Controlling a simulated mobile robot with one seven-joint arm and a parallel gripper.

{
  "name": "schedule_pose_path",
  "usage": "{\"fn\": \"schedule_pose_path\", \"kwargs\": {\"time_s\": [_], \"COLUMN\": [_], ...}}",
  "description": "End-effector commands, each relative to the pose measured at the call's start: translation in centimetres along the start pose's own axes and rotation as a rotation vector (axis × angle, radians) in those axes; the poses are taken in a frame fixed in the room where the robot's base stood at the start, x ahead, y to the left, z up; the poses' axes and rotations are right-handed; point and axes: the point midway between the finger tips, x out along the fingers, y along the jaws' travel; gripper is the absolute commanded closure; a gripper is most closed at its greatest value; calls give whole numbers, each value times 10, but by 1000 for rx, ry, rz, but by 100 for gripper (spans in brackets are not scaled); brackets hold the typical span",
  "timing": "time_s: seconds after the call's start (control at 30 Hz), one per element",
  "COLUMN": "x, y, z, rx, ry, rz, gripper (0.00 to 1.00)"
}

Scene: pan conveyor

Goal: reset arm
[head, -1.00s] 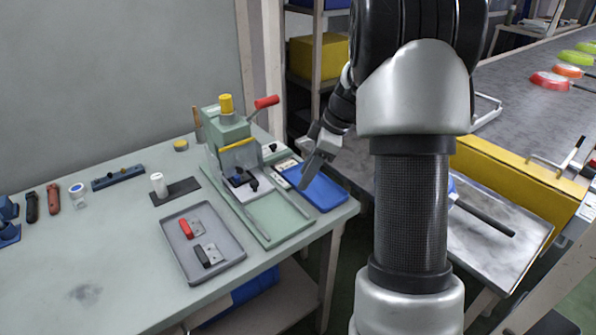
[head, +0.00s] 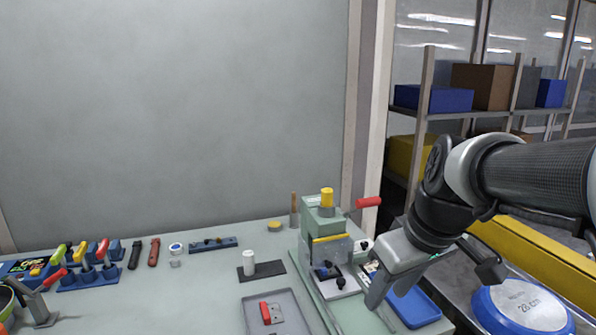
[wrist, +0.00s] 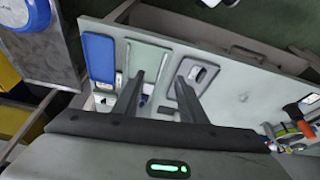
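My gripper (head: 381,290) hangs at the right end of the bench in the head view, just right of the green press (head: 322,232) with its yellow knob and red lever. It is beside a blue tray (head: 416,309) and partly covers that side of the press base. In the wrist view, the two dark fingers (wrist: 161,78) of my gripper are spread apart with nothing between them. The blue tray (wrist: 99,57) and a grey tray (wrist: 187,86) lie below. My arm reaches in from the right edge of the head view.
A grey tray (head: 254,302) with a red-handled part sits left of the press. A white bottle (head: 248,262) stands on a dark mat. A blue pan (head: 520,309) lies at lower right, near a yellow rail (head: 540,252). Shelves stand behind.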

Motion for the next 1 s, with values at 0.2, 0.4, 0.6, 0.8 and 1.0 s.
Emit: {"fn": "schedule_pose_path", "kwargs": {"time_s": [0.2, 0.4, 0.6, 0.8, 1.0], "x": [-24, -31, -68, -113, -174], "y": [-32, -47, -48, -47, -46], "z": [41, 69, 64, 47, 25], "rx": [198, 343, 393, 392, 392], "ry": [61, 121, 137, 137, 137], "rz": [89, 141, 154, 153, 153], "gripper": [62, 62, 62, 62, 62]}}
